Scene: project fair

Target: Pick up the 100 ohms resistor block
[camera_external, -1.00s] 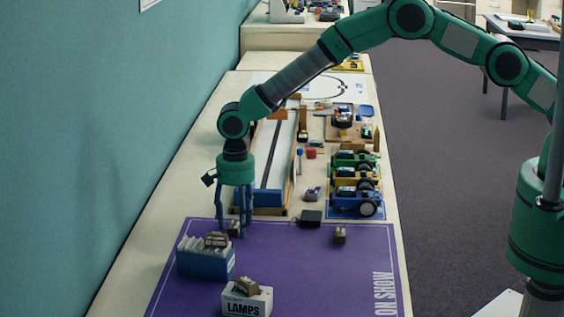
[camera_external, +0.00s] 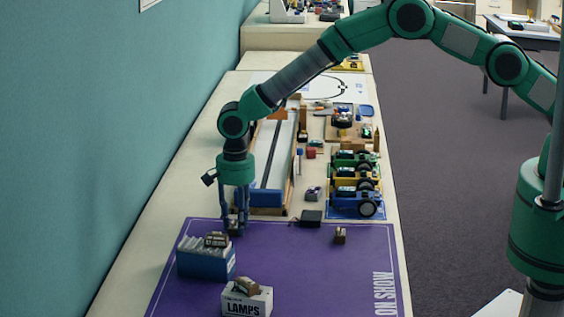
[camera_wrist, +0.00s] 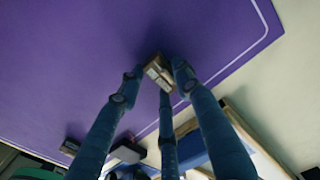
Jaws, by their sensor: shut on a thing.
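My gripper (camera_external: 235,226) points down over the back left part of the purple mat (camera_external: 290,275). Its fingers are shut on a small brown block (camera_external: 235,230), seen as a tan and grey block (camera_wrist: 156,70) between the fingertips in the wrist view. I cannot read any value on it, and the fingers partly hide it. A similar small block (camera_external: 340,235) stands apart on the mat to the right. Another block (camera_external: 217,239) lies on top of the blue box of cards, and one more (camera_external: 247,284) lies on the white LAMPS box.
The blue box (camera_external: 205,263) stands just in front of my gripper, and the LAMPS box (camera_external: 246,301) is nearer the camera. A black box (camera_external: 311,218) sits at the mat's back edge. Wheeled cars (camera_external: 357,200) and a long track (camera_external: 273,165) stand behind. The mat's right half is mostly clear.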

